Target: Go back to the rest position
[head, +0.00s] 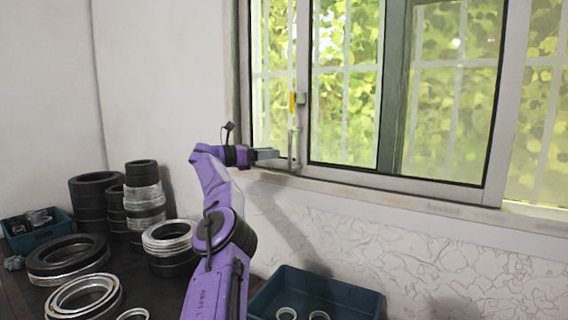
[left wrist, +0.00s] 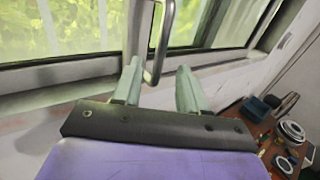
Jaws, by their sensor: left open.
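My left arm reaches up from the bottom middle of the head view. My left gripper (head: 268,154) is raised in front of the window's left frame, level with a metal window handle (head: 294,148). In the left wrist view, my left gripper (left wrist: 158,70) has its two pale fingers spread apart. The handle (left wrist: 163,35) shows as a bent metal bar, and its lower end appears in the gap between the fingers. I cannot tell whether they touch it. No bearing ring is in the fingers. My right gripper is not in view.
Stacks of black and metal rings (head: 145,205) stand on a dark table at left, with more rings (head: 83,297) in front. A teal crate (head: 345,292) holding rings stands at bottom middle. A smaller teal bin (head: 38,237) is at far left. The window sill (head: 390,199) runs below the gripper.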

